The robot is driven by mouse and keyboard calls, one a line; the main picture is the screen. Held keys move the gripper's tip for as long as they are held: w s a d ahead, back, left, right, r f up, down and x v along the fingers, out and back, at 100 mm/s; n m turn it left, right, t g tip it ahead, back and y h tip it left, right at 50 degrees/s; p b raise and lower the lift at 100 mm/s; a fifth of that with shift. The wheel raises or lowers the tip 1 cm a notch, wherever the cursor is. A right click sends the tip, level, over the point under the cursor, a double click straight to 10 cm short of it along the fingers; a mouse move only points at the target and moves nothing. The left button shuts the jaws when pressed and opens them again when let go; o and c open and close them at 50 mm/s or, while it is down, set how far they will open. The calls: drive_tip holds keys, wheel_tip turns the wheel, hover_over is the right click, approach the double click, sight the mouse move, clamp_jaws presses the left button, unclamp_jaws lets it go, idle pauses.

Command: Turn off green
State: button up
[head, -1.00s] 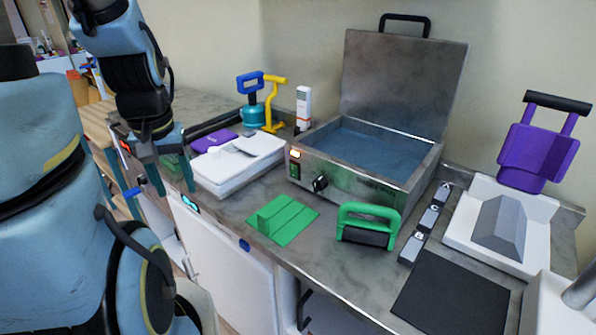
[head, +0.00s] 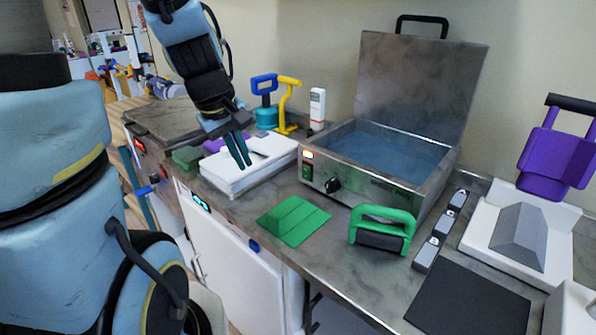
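A metal bath (head: 375,185) with blue water and a raised lid stands at the back of the counter. On its front left corner is a small green switch (head: 307,172), under a glowing orange-red light (head: 308,155) and left of a black knob (head: 332,185). My gripper (head: 245,164) points down over the white box left of the bath, clear of the switch. Its two dark fingers look close together from this angle, with nothing visible held; its opening is unclear.
A green wedge pad (head: 293,220) and a green-handled block (head: 382,230) lie in front of the bath. A white box (head: 230,182), a blue-handled kettle-like item (head: 265,100) and a yellow-handled tool (head: 287,105) stand left. Another metal unit (head: 165,125) stands far left.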

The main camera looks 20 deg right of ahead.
sight(306, 173)
drive_tip(key=d+n, duration=0.1)
drive_tip(key=d, duration=0.1)
drive_tip(key=d+r+n+h, duration=0.1)
drive_tip(key=d, duration=0.3)
drive_tip(key=shift+w+d+r+n, duration=0.1)
drive_tip(key=shift+w+r+n, duration=0.05)
drive_tip(key=shift+w+n, duration=0.25)
clamp_jaws()
drive_tip(key=b+x, duration=0.3)
drive_tip(key=x, duration=0.7)
drive_tip(key=shift+w+d+f+b, duration=0.1)
drive_tip(key=shift+f+b, duration=0.2)
drive_tip(key=shift+b, duration=0.1)
drive_tip(key=shift+w+d+r+p, duration=0.35)
drive_tip(key=shift+d+p, duration=0.15)
drive_tip(key=shift+p, duration=0.1)
drive_tip(key=shift+w+d+r+p, duration=0.3)
drive_tip(key=shift+d+p, duration=0.25)
drive_tip(key=shift+p, duration=0.05)
drive_tip(key=shift+w+d+f+p, duration=0.1)
drive_tip(key=shift+w+d+p, duration=0.25)
drive_tip(key=shift+d, duration=0.3)
